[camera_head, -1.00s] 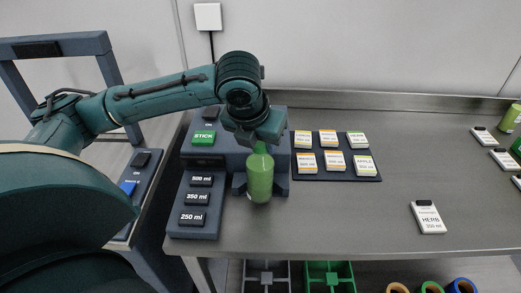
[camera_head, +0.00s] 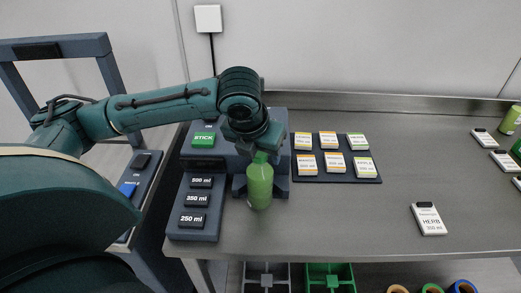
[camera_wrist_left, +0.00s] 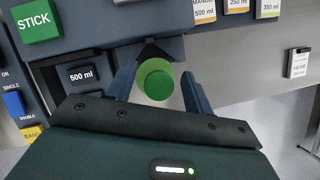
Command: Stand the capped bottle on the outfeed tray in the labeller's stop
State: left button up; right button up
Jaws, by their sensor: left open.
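The capped bottle (camera_head: 259,186) is green and stands upright at the labeller's stop (camera_head: 238,186), in front of the labeller body (camera_head: 231,140). In the left wrist view its round green cap (camera_wrist_left: 158,86) shows from above, with the stop's dark notch (camera_wrist_left: 152,52) just beyond it. My left gripper (camera_wrist_left: 160,88) is open, with one finger on each side of the bottle and visible gaps to the cap. In the head view the left gripper (camera_head: 262,150) is just above the bottle's top and partly hides it. My right gripper is not in view.
A green STICK button (camera_head: 204,139) is on the labeller. Size buttons (camera_head: 196,200) for 500, 350 and 250 ml lie left of the bottle. A dark tray of label cards (camera_head: 336,166) is to the right.

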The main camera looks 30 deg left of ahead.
pick_arm(q)
jog(key=p+v, duration=0.1)
jog(key=v, duration=1.1)
jog(key=shift+p, duration=0.35)
